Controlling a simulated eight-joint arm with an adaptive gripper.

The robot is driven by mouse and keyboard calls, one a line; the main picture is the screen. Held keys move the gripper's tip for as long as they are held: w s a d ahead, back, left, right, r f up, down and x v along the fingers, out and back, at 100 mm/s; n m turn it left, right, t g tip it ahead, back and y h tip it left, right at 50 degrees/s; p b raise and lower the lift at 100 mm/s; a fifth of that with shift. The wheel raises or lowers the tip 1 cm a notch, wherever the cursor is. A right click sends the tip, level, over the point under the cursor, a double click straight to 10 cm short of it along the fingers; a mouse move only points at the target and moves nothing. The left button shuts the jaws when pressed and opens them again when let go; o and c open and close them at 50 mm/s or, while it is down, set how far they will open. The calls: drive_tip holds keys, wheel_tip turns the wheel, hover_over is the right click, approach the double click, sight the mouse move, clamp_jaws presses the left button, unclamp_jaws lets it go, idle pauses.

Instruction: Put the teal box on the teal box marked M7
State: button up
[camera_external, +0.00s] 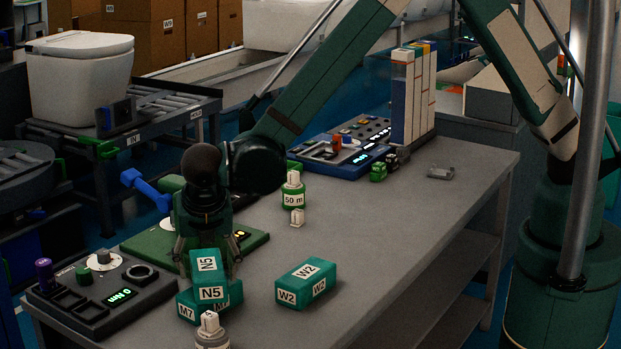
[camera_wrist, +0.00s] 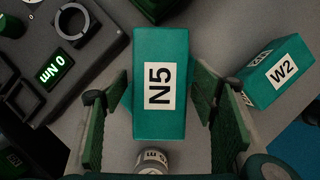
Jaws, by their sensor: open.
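A teal box marked N5 (camera_external: 209,283) rests on top of the teal box marked M7 (camera_external: 187,310) near the table's front left. In the wrist view the N5 box (camera_wrist: 160,115) lies between my fingers and hides nearly all of the M7 box. My gripper (camera_wrist: 160,130) is open, with one finger on each side of the N5 box and a gap visible at each side. In the external view my gripper (camera_external: 207,255) is right above and behind the N5 box. Another teal box, marked W2 (camera_external: 306,282), stands apart on the table to the right.
A dark control panel (camera_external: 103,283) with a green display stands to the left. A small labelled cylinder (camera_external: 211,332) stands in front of the stacked boxes. A green device (camera_external: 252,240) lies behind my gripper. A green "50 m" bottle (camera_external: 293,190) stands further back. The table right of W2 is clear.

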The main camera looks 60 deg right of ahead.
drive_tip(key=v, duration=1.2)
idle(0.7)
drive_tip(key=s+d+r+m+y, duration=0.15)
drive_tip(key=d+r+m, duration=0.55)
drive_tip(key=d, duration=0.7)
drive_tip(key=s+d+r+m+y, duration=0.15)
drive_tip(key=d+r+m, duration=0.25)
drive_tip(key=d+r, duration=0.75)
drive_tip(key=s+d+m+t, duration=0.2)
drive_tip(key=s+d+m, duration=0.6)
drive_tip(key=d, duration=0.5)
drive_tip(key=s+d+f+m+t, duration=0.1)
drive_tip(key=s+d+m+t, duration=0.1)
drive_tip(key=s+d+m, duration=0.6)
drive_tip(key=s+d, duration=0.4)
drive_tip(key=shift+d, duration=0.4)
drive_tip(key=shift+f, duration=0.3)
